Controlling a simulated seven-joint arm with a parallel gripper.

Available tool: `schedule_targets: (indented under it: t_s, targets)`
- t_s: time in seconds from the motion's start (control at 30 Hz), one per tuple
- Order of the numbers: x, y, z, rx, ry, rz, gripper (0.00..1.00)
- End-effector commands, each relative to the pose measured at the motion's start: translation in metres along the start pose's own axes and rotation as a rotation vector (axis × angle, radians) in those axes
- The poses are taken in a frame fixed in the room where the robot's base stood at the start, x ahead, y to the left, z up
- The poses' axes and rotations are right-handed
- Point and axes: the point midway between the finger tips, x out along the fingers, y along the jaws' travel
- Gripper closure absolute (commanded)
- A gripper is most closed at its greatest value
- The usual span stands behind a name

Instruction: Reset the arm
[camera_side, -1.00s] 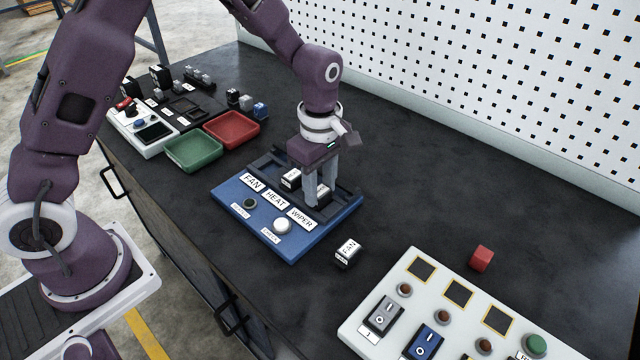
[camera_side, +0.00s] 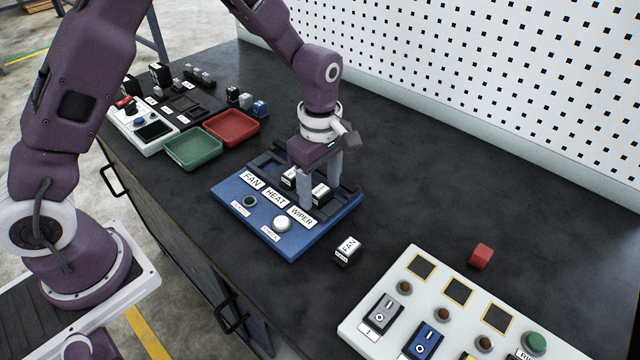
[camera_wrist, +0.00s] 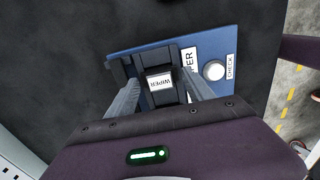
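My gripper (camera_side: 320,190) is over the right part of the blue panel (camera_side: 243,222), pointing down with its fingers spread. Between the fingers is a white-topped dark WIPER block (camera_side: 321,191), seated in the panel's dark rack. The wrist view shows the WIPER block (camera_wrist: 159,82) between the two fingers, with gaps beside it. Another white-topped block (camera_side: 289,176) sits in the rack to the left, partly hidden by a finger. A block labelled FAN (camera_side: 347,250) lies on the bench in front of the panel.
A green tray (camera_side: 193,164) and a red tray (camera_side: 257,137) stand left of the panel. A white switch board (camera_side: 380,292) is at the front right, with a red cube (camera_side: 480,256) behind it. A perforated wall (camera_side: 500,80) runs behind.

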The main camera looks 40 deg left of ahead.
Motion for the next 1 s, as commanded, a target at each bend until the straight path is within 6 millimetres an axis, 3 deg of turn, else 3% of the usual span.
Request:
schedule_targets:
  t_s: [0.17,0.4,0.53,0.6,0.67,0.8,0.9,1.0]
  targets:
    - [-0.005,0.0,0.0,0.0,0.0,0.001,0.39]
    - [-0.053,0.001,0.001,0.001,-0.001,0.004,0.39]
    - [-0.07,-0.001,0.0,0.008,-0.002,0.005,0.39]
    - [-0.09,-0.007,-0.004,0.065,-0.013,0.027,0.39]
    - [-0.117,-0.022,-0.01,0.183,-0.026,0.068,0.39]
    - [-0.188,-0.091,-0.031,0.624,-0.002,0.221,0.39]
    - [-0.214,-0.147,-0.043,0.955,0.089,0.318,0.39]
    - [-0.219,-0.194,-0.051,1.23,0.21,0.371,0.39]
